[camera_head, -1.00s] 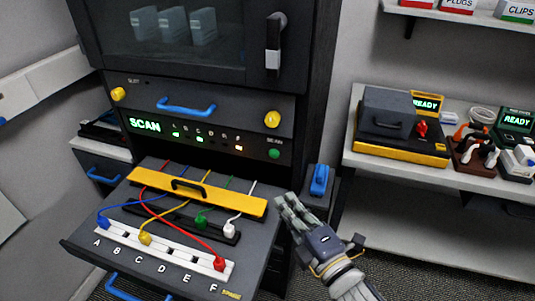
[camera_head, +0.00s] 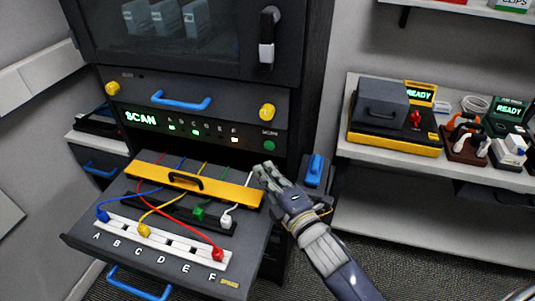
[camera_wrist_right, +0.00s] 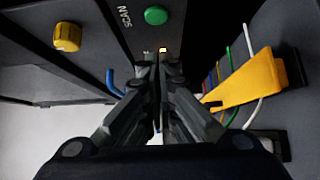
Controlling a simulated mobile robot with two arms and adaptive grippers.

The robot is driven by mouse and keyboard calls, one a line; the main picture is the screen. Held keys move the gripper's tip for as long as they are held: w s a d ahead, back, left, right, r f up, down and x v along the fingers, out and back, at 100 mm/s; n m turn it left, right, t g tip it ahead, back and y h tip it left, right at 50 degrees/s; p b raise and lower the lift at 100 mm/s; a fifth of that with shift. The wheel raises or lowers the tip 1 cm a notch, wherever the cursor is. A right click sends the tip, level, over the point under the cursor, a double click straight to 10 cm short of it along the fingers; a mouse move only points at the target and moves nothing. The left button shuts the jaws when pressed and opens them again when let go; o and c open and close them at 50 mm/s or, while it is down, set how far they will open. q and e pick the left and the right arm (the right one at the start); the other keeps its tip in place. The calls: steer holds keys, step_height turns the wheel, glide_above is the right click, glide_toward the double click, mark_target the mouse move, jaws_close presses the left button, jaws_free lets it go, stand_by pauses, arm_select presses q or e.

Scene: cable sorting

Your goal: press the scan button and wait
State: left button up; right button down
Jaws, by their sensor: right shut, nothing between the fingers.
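The green scan button (camera_head: 269,146) sits at the right end of the dark cabinet's panel, below the lower yellow knob. The panel display (camera_head: 141,118) reads SCAN, with small lights beside it. My right gripper (camera_head: 263,170) is shut and empty, just below the button and near the right end of the yellow bar; it looks apart from the button. In the right wrist view the green button (camera_wrist_right: 156,15) is at the top, beyond the closed fingertips (camera_wrist_right: 160,62). My left gripper is not in view.
The pulled-out tray (camera_head: 85,240) holds a yellow bar (camera_head: 190,178) with a handle, and several coloured cables plugged into a white lettered strip (camera_head: 188,245). A blue-handled block (camera_head: 316,167) stands right of the gripper. A shelf (camera_head: 390,157) with devices is at right.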

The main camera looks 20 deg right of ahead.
mark_target(269, 145)
steer(key=w, duration=0.1)
steer(key=w+d, duration=0.1)
steer(key=w, duration=0.1)
steer(key=w+d+p, duration=0.1)
steer(key=w, duration=0.1)
steer(key=shift+w, duration=0.15)
steer(key=shift+a, duration=0.1)
steer(key=shift+w+d+r+p, duration=0.1)
steer(key=shift+w+d+p, duration=0.25)
steer(key=shift+w+d, duration=0.15)
steer(key=shift+r, duration=0.1)
steer(key=shift+w, duration=0.1)
